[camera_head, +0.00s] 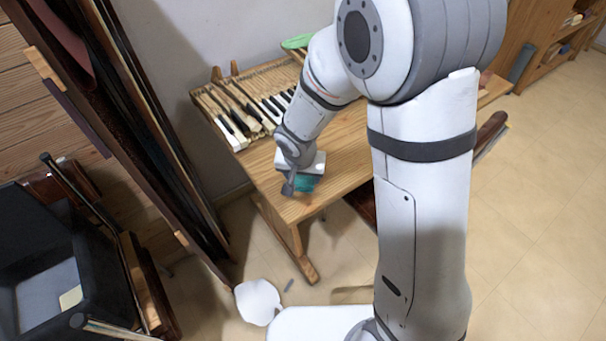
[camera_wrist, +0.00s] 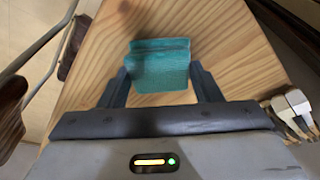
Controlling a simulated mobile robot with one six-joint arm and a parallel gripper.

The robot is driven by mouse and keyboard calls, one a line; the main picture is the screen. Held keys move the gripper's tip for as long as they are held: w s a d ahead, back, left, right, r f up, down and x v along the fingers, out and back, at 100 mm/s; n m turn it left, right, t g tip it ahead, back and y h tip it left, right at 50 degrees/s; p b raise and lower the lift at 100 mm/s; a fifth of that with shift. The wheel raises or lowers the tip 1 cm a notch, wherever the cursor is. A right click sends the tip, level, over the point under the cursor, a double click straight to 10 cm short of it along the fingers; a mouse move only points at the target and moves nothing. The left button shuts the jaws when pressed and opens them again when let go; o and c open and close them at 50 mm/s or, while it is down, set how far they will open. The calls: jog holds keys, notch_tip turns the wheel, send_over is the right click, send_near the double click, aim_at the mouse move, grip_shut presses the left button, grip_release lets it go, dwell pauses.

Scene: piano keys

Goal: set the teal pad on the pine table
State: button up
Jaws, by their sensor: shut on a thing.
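The teal pad (camera_wrist: 160,62) sits between the two fingers of my gripper (camera_wrist: 160,82) in the wrist view, and the gripper is shut on it. In the head view the teal pad (camera_head: 306,183) shows just below my gripper (camera_head: 298,184), over the front part of the pine table (camera_head: 345,162). The pine table's bare wood (camera_wrist: 235,40) lies behind and around the pad in the wrist view. I cannot tell whether the pad touches the tabletop.
Piano keys (camera_head: 245,118) lie along the table's back left. A green object (camera_head: 297,42) is behind them. Dark leaning panels (camera_head: 150,120) stand left of the table. A black box (camera_head: 45,260) is at lower left. My arm hides part of the table's right side.

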jog(key=o, duration=1)
jog(key=shift+c, duration=0.2)
jog(key=shift+r, duration=0.2)
jog(key=d+p+v, duration=0.1)
jog(key=v, duration=1.1)
jog(key=s+d+r+n, duration=0.1)
jog(key=s+d+r, duration=0.2)
jog(key=s+d, duration=0.4)
jog(key=s+d+r+n+g, duration=0.1)
jog(key=s+d+r, duration=0.2)
jog(key=s+d, duration=0.4)
jog(key=shift+r+y, duration=0.3)
jog(key=shift+r, duration=0.05)
